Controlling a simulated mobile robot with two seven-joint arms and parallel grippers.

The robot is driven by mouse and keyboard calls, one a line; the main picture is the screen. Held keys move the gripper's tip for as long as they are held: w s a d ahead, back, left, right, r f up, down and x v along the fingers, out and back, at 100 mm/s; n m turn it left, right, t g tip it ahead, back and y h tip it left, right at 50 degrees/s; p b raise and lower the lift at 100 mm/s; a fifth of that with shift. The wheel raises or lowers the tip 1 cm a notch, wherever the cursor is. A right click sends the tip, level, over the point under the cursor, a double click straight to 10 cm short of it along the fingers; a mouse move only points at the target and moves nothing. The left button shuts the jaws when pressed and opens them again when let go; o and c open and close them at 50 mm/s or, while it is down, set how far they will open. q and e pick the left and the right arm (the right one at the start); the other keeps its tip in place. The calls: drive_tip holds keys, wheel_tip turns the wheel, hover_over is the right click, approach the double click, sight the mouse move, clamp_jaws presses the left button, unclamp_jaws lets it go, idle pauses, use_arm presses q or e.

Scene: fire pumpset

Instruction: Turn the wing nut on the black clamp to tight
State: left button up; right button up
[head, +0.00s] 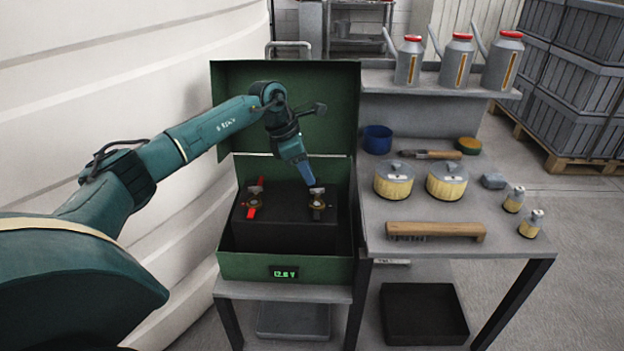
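The black clamp (317,211) sits on the right terminal of the black battery (285,236), inside the open green box (237,266). Its wing nut (317,191) shows small and light on top; whether it is tight cannot be told. The red clamp (252,208) sits on the left terminal. My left gripper (310,183) points down from above, with its tip at or just over the black clamp's wing nut. Contact and the gap between its fingers are too small to make out. My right gripper is not in view.
The box's raised lid (335,105) stands behind my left arm. A display (284,272) on the box front reads about 12.6 V. The grey table (400,260) to the right holds two lidded pots, a wooden brush (436,230) and small bottles. Oil cans (459,60) stand on the shelf.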

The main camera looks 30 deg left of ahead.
use_arm(q)
drive_tip(key=v, duration=0.8)
drive_tip(key=shift+a+r+p, duration=0.15)
drive_tip(key=shift+r+p, duration=0.2)
drive_tip(key=shift+r, duration=0.05)
drive_tip(key=shift+s, duration=0.1)
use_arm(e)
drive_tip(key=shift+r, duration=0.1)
